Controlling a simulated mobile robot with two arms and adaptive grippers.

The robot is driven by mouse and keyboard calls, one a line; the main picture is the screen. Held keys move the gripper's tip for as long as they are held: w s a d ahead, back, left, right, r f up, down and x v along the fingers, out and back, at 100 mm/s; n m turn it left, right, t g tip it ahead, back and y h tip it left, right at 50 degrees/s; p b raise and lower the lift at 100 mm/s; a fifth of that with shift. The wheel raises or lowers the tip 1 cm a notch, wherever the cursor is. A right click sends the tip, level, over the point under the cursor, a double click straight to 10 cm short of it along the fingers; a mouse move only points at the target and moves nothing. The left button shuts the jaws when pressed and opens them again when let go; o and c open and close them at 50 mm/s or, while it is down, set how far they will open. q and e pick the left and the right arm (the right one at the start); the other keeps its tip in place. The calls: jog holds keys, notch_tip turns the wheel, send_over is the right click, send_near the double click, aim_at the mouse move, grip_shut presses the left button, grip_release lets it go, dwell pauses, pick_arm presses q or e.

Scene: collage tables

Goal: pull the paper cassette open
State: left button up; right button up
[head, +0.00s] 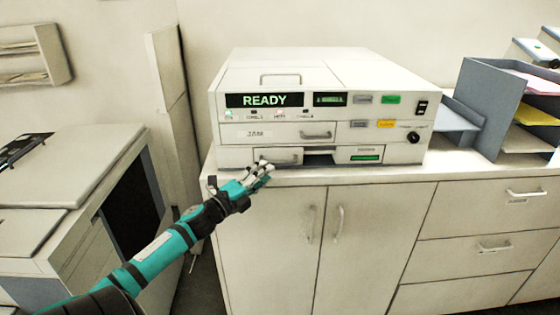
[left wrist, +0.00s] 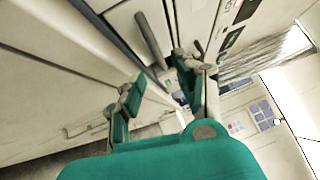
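The pale printer (head: 318,105) stands on a cabinet and shows READY on its panel. Its lowest front drawer, which looks like the paper cassette (head: 235,157), has a bar handle at its left part and a green label at the right. It looks closed. My left gripper (head: 262,169) is just in front of the left part of this drawer, close to the handle. In the left wrist view the fingers (left wrist: 157,82) are spread, and a grey bar handle (left wrist: 152,40) lies just beyond the gap between them. I cannot tell whether they touch it. My right gripper is not in view.
A middle drawer (head: 260,134) with its own handle is above the lowest one. The cabinet (head: 265,240) below has door handles that stick out. A grey paper sorter (head: 490,100) is at the right, and another machine (head: 60,200) is at the left.

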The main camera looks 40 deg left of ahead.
aim_at(280, 163)
pick_arm(q)
jog(key=w, duration=0.4)
jog(key=w+p, duration=0.1)
jog(key=w, duration=0.2)
jog(key=shift+r, duration=0.4)
jog(key=shift+c, duration=0.2)
jog(key=shift+d, duration=0.1)
grip_shut()
